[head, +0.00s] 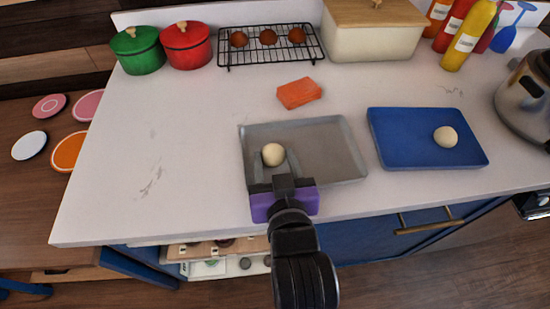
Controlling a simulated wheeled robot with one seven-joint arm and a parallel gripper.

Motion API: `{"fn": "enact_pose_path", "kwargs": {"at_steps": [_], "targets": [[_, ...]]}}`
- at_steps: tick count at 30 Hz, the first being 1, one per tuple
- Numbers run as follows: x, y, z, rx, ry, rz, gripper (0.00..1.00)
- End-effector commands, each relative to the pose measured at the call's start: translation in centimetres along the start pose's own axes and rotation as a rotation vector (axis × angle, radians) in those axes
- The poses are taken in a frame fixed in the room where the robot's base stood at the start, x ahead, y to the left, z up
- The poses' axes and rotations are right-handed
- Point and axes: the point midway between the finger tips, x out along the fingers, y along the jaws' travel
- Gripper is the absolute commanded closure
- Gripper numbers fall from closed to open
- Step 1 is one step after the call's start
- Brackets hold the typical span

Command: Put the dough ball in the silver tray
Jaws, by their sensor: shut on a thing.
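A pale dough ball (273,154) is between the fingers of my gripper (274,160), which is shut on it. My gripper is over the left part of the silver tray (325,146). I cannot tell whether the ball touches the tray floor or is held above it. A second pale ball (445,137) lies on the blue tray (400,140) to the right of the silver tray. The lower left of the silver tray is partly hidden by my gripper.
An orange block (299,93) lies behind the silver tray. A green pot (138,50), a red pot (187,45), a black rack (268,48) and a cream bin (372,37) stand at the back. A metal cooker (525,98) stands at right. The left counter is clear.

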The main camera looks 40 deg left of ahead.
Motion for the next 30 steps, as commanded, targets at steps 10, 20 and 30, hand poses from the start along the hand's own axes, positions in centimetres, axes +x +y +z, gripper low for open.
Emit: {"fn": "enact_pose_path", "kwargs": {"at_steps": [10,20,30], "targets": [[0.2,0.1,0.7,0.000,-0.005,0.002,0.31],[-0.2,0.1,0.1,0.000,-0.011,0.003,0.31],[-6.8,0.2,0.1,0.000,-0.005,0.003,0.31]]}}
